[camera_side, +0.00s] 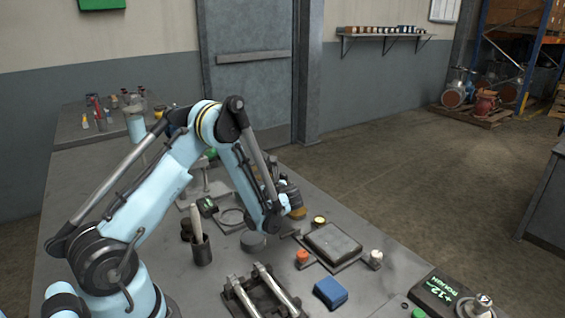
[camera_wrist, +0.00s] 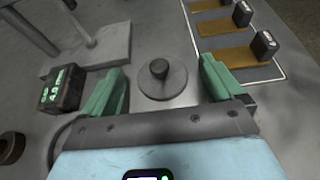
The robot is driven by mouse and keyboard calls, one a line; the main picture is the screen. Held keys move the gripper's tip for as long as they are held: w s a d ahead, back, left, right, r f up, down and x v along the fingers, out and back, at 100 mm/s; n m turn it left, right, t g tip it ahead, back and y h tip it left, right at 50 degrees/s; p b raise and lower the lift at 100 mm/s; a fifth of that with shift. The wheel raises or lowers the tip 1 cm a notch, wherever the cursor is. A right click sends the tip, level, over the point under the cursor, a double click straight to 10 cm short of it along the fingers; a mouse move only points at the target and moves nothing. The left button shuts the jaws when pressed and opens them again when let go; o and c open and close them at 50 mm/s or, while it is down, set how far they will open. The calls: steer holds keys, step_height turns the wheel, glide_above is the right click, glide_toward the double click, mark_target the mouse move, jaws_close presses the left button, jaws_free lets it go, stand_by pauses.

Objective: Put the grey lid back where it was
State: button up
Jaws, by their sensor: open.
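A grey round lid (camera_wrist: 164,80) with a dark knob in its middle shows in the wrist view, knob upward. It lies in the gap between the two green fingers of my gripper (camera_wrist: 162,72), with clear space on both sides, and neither finger touches it. My gripper is open and empty. In the side view my gripper (camera_side: 272,222) is low over the bench, partly hidden by the arm. I cannot tell which of these is the lid.
A black box with green digits (camera_wrist: 62,88) stands left of the fingers, below a grey stand (camera_wrist: 95,45). Brown pads with black blocks (camera_wrist: 240,55) lie at right. In the side view, a cup with a wooden handle (camera_side: 201,250) and a blue block (camera_side: 330,292) stand nearby.

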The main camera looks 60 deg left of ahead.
steer(key=v, duration=1)
steer(key=shift+s+d, duration=0.1)
steer(key=shift+d, duration=0.3)
steer(key=shift+d+r+n+h, duration=0.3)
steer(key=shift+d+r, duration=0.05)
steer(key=shift+r, duration=0.2)
steer(key=s+d+r+n+t+h, duration=0.3)
steer(key=d+n+h, duration=0.3)
steer(key=d+n, duration=0.2)
steer(key=s+d+r+n+t+h, duration=0.4)
steer(key=s+d+r+n+h, duration=0.1)
steer(key=d+n, duration=0.3)
steer(key=shift+s+r+n+h, duration=0.2)
steer(key=shift+s+n+h, duration=0.2)
steer(key=shift+s+h, duration=0.35)
steer(key=shift+o, duration=0.6)
steer(key=shift+s+d+n, duration=0.2)
steer(key=shift+d+n, duration=0.05)
steer(key=shift+n, duration=0.05)
